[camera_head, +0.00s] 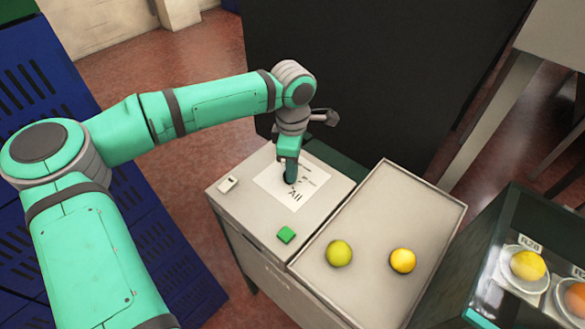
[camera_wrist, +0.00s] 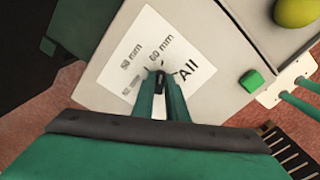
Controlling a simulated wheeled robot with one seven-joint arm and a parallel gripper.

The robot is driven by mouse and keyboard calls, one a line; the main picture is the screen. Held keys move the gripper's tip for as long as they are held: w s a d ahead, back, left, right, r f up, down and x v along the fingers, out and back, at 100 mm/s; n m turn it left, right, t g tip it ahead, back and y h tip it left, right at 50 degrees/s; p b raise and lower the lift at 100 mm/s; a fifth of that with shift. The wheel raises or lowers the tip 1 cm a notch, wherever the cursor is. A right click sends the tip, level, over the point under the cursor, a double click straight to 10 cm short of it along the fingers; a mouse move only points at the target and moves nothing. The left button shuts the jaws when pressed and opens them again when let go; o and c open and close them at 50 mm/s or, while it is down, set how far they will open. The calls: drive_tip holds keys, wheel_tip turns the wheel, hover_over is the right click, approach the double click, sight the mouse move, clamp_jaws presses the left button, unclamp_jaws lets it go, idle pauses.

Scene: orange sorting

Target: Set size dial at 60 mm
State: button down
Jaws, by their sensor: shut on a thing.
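The size dial (camera_wrist: 160,74) sits on a white label on top of the grey control box (camera_head: 228,206). Only a small dark part of it shows between my fingertips. The label (camera_wrist: 187,36) reads "60 mm", "All" and what looks like "58 mm"; another marking is blurred. My gripper (camera_head: 290,178) points down over the label and is shut on the dial; it also shows in the wrist view (camera_wrist: 160,78). The dial's tip seems to lie near the "60 mm" print, but my fingers hide most of it, so its exact setting cannot be told.
A green button (camera_head: 286,235) and a small white switch (camera_head: 228,184) are on the box top. A tray (camera_head: 383,180) beside it holds a green fruit (camera_head: 339,253) and a yellow fruit (camera_head: 403,260). A glass-sided case (camera_head: 480,270) with fruit stands at right.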

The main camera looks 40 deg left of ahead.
drive_tip(key=shift+r, duration=0.1)
idle(0.4)
drive_tip(key=c, duration=1.8)
unclamp_jaws()
drive_tip(key=shift+w+a, duration=0.1)
drive_tip(key=shift+o, duration=0.2)
drive_tip(key=shift+d, duration=0.25)
drive_tip(key=shift+a+r, duration=0.1)
drive_tip(key=shift+r, duration=0.25)
wheel_tip(320, 180, up, 10)
drive_tip(key=shift+w, duration=0.15)
